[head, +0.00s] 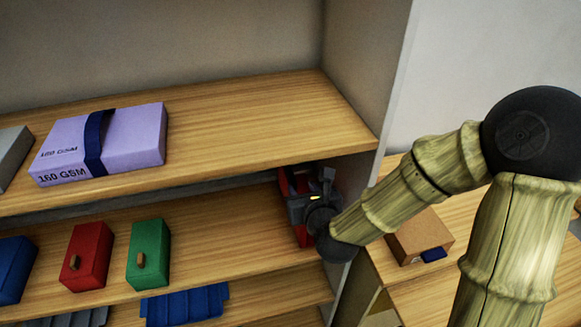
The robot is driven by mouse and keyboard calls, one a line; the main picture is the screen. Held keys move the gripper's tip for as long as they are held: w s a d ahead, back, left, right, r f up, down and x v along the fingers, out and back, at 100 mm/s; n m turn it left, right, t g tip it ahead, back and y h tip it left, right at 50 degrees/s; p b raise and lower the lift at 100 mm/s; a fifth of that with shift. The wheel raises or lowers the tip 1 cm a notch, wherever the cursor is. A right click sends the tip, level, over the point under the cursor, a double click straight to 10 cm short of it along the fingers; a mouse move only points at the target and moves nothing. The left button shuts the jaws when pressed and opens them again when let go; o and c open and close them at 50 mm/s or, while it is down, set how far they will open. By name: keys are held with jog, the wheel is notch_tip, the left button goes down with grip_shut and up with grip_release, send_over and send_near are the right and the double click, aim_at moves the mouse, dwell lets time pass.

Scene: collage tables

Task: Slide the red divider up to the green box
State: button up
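The green box (149,254) stands on the middle shelf board, with a small tan knob or tag on its front. The red divider (303,236) is at the right end of the same shelf, near the side wall and partly hidden behind my gripper. My gripper (304,197) is at the divider, in front of it or against it. Its fingers are dark and partly hidden, so I cannot tell whether they are closed on the divider. A bare stretch of shelf lies between the green box and the divider.
A red box (87,256) and a blue box (13,268) stand left of the green box. A purple package (100,143) lies on the board above. Blue folded material (185,305) is on the board below. A cardboard box (420,237) sits on the table at right.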

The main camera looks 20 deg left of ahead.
aim_at(291, 173)
jog(key=p+x, duration=0.2)
jog(key=x, duration=1)
jog(key=shift+w+a+f+p, duration=0.1)
jog(key=shift+w+f+p, duration=0.05)
jog(key=shift+f+p, duration=0.15)
grip_shut()
